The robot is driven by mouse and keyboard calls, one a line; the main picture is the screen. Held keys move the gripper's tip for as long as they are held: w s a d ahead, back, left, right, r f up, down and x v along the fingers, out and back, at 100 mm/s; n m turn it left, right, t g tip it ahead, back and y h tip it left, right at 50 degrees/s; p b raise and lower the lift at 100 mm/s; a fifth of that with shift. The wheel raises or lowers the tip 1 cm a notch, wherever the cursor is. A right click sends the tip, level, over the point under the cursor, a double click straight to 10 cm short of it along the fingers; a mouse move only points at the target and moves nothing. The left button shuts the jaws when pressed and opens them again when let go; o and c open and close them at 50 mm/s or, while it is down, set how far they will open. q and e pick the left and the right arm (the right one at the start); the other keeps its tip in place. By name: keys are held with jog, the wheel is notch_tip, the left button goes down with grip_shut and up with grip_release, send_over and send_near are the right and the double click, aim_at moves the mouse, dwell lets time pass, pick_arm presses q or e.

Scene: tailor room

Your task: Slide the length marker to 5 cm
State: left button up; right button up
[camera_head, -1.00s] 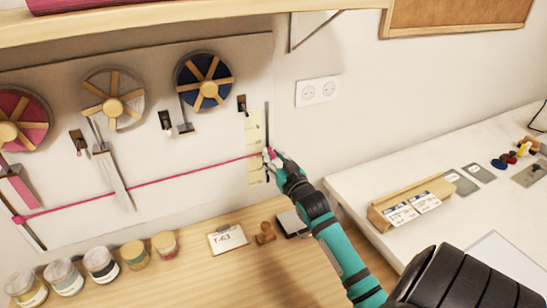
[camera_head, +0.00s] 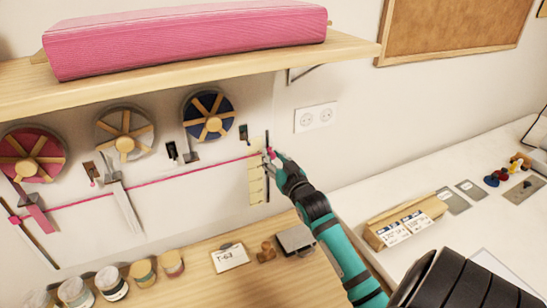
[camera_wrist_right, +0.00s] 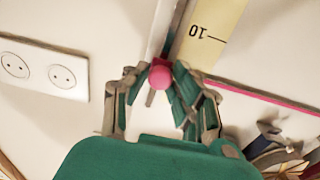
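The length marker's pink round knob (camera_wrist_right: 160,76) sits on a narrow vertical rail (camera_head: 267,180) on the wall panel. The marker is in the upper part of the strip. My right gripper (camera_head: 272,157) is at the rail, and its fingertips close around the knob in the wrist view. A taut pink ribbon (camera_head: 150,182) runs from the lower left to the marker. The 5 cm mark cannot be read. My left gripper is not in view.
Pink, white and blue spools (camera_head: 208,114) hang left of the strip. A wooden shelf (camera_head: 200,82) carrying a pink roll (camera_head: 190,40) is above. Jars (camera_head: 110,283), a "T-63" card (camera_head: 230,257) and a stamp stand on the wooden table below. A white table is at right.

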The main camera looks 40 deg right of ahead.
jog(key=o, duration=0.4)
jog(key=v, duration=1.2)
dwell(0.3)
